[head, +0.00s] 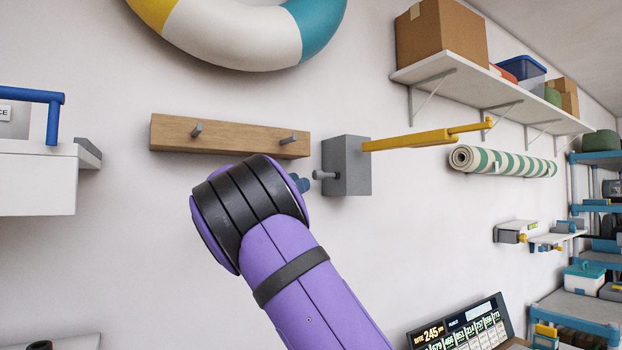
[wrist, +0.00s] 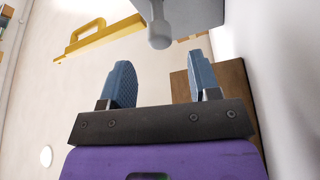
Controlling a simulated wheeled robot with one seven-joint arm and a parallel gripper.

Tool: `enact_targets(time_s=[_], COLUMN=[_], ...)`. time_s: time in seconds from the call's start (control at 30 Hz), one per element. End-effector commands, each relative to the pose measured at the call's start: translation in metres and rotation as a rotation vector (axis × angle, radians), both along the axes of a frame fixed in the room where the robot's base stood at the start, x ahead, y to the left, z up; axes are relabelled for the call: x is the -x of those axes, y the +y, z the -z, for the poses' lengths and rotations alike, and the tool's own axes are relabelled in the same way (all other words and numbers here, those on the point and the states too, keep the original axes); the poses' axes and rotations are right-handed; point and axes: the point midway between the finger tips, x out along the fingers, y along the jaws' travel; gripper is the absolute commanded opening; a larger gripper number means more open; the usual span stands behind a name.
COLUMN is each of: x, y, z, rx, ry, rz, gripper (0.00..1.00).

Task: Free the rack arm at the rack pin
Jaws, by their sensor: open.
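The rack arm (head: 425,139) is a yellow bar reaching right from a grey block (head: 352,165) on the wall. It also shows at upper left in the wrist view (wrist: 98,38). The rack pin (head: 323,175) is a grey knobbed pin on the block's left side. In the wrist view the pin (wrist: 159,38) points down toward my gripper (wrist: 160,78). My gripper's blue fingers are open and empty, with the pin's knob just beyond the gap between them. In the head view my purple arm hides most of the gripper; only a blue fingertip (head: 302,184) shows.
A wooden peg rail (head: 225,137) is on the wall close behind my gripper. A shelf with boxes (head: 490,85) is at upper right, above a rolled striped mat (head: 505,162). A ring float (head: 240,35) hangs above. A white cabinet (head: 40,180) is at left.

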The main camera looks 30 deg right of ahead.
Motion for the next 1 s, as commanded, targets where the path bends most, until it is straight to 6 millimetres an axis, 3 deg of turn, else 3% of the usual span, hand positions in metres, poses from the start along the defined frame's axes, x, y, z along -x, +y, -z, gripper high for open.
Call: enact_targets(time_s=[0.23,0.77,0.87,1.0], x=[-0.002,-0.002,0.001,0.019], y=[0.022,0.024,0.016,-0.022], z=[0.009,0.01,0.012,0.028], rx=[0.0,-0.001,-0.027,-0.17], ry=[0.001,0.001,0.017,0.105], rz=[-0.001,0.0,0.01,0.045], gripper=[0.56,0.56,0.56,0.56])
